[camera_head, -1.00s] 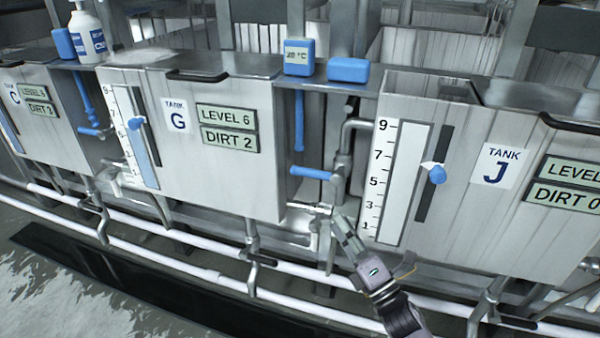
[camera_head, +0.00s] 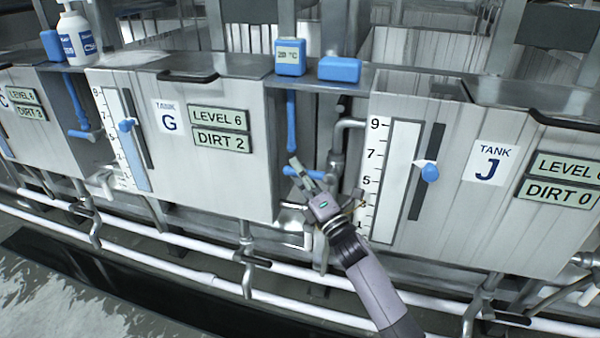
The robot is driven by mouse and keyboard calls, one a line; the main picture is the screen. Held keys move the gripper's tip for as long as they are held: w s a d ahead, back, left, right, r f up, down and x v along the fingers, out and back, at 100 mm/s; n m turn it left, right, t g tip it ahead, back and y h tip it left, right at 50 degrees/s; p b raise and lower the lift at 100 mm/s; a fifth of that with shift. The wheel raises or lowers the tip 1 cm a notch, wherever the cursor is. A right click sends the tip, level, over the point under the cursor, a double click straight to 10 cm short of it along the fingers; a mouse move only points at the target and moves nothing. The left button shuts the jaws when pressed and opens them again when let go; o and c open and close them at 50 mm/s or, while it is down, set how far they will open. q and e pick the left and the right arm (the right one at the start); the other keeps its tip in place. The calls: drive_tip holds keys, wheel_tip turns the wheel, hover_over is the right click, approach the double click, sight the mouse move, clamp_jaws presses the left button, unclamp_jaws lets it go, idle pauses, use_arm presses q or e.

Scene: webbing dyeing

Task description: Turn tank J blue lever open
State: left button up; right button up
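The blue lever (camera_head: 288,171) between tank G and tank J lies roughly level, on the pipework left of tank J (camera_head: 455,215). My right gripper (camera_head: 304,170) comes up from below and is at the lever, overlapping its middle in the picture. Its fingers look parted, with part of the lever behind them. I cannot tell whether they touch it. My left gripper is not in view.
An upright blue handle (camera_head: 291,120) stands just above the lever. Tank J's white level gauge (camera_head: 392,180) with a blue pointer (camera_head: 430,172) is to the right. White pipes (camera_head: 200,270) run below. Blue boxes (camera_head: 340,69) sit on the ledge above.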

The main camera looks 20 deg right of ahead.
drive_tip(key=shift+c, duration=0.4)
clamp_jaws()
idle(0.5)
